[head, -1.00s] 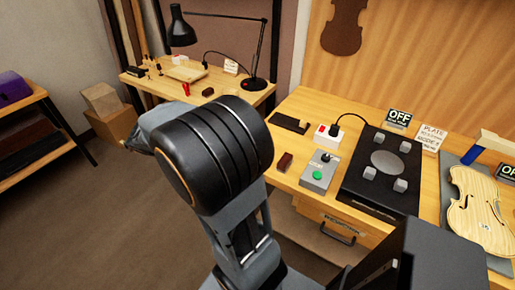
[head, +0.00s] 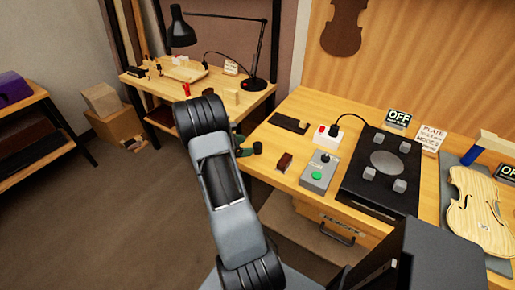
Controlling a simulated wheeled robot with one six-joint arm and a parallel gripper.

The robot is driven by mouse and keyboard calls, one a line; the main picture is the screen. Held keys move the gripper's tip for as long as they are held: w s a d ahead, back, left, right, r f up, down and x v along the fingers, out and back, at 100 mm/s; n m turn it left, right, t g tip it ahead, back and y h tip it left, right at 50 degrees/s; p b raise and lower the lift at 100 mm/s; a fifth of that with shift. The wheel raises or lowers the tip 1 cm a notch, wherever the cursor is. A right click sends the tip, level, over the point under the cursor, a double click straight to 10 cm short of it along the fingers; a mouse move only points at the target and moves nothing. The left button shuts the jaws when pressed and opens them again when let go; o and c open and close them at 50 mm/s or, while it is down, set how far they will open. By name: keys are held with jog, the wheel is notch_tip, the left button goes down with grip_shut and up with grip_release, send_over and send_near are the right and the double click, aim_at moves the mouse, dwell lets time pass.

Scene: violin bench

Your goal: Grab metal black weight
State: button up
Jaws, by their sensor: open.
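A small dark round piece (head: 257,147), possibly the black metal weight, shows at the left edge of the wooden bench. It is too small to be certain of. My gripper (head: 243,146) is mostly hidden behind my arm. Only dark greenish parts, which look like its fingers, stick out to the right of the arm, close to the dark piece. They look apart, with nothing clearly held. I cannot tell whether they touch the dark piece.
The bench (head: 275,140) also holds a dark red-brown block (head: 284,162), a grey box with a green button (head: 318,172), a black plate (head: 379,198) with several grey blocks, and a violin body (head: 478,212). A lamp (head: 181,33) stands on the rear table (head: 262,99).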

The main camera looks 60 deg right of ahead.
aim_at(258, 144)
jog(key=shift+p+x, duration=0.6)
jog(key=shift+x, duration=2.85)
jog(key=shift+w+f, duration=0.15)
jog(key=shift+f, duration=0.05)
jog(key=c, duration=1.2)
jog(key=shift+c, duration=0.5)
jog(key=shift+r, duration=0.15)
